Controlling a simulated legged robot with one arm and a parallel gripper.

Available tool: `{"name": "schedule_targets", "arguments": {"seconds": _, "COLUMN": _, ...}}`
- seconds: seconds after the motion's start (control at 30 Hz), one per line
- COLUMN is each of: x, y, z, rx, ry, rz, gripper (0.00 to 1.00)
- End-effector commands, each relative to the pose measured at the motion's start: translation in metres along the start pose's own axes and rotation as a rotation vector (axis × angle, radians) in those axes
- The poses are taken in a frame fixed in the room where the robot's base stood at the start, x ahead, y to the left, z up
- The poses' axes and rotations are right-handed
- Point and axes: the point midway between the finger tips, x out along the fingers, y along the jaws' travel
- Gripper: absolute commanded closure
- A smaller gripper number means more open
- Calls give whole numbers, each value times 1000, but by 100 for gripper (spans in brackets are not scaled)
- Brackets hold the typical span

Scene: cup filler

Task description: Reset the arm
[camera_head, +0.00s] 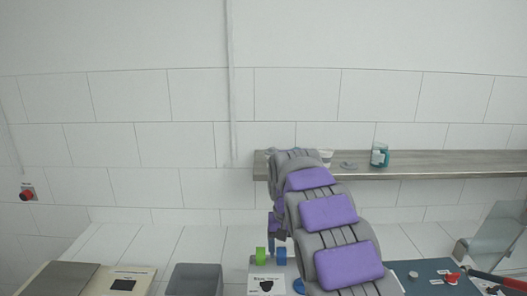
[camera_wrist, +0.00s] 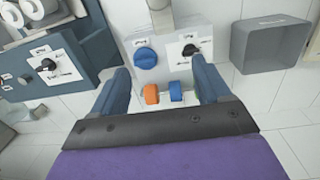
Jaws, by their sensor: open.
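My arm (camera_head: 328,213) with its purple pads stretches forward from the bottom right in the head view. Its far end is near the left end of the wall shelf. My gripper (camera_wrist: 160,68) shows in the wrist view with two dark blue fingers spread apart. Nothing is between them. Beyond the fingers is a white unit with a blue round knob (camera_wrist: 146,58), a black knob (camera_wrist: 191,49), and an orange block (camera_wrist: 151,94) beside a blue block (camera_wrist: 175,91). In the head view a green block (camera_head: 261,255) and a blue block (camera_head: 281,256) show below the arm's end.
A wooden shelf (camera_head: 440,164) on the wall holds a teal-labelled jar (camera_head: 379,155) and small items. A grey bin (camera_head: 194,280) stands left of the white unit. A dark blue panel (camera_wrist: 51,64) is at left in the wrist view. A red button (camera_head: 27,195) is on the left wall.

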Motion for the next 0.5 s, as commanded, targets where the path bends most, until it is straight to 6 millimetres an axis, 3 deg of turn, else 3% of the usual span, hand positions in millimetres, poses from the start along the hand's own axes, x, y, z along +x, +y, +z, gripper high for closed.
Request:
{"name": "schedule_targets", "arguments": {"seconds": 0.2, "x": -6, "y": 31, "z": 62, "rx": 26, "ry": -19, "rz": 9, "gripper": 23}}
{"name": "schedule_targets", "arguments": {"seconds": 0.5, "x": 4, "y": 62, "z": 159, "rx": 41, "ry": -53, "rz": 4, "gripper": 23}}
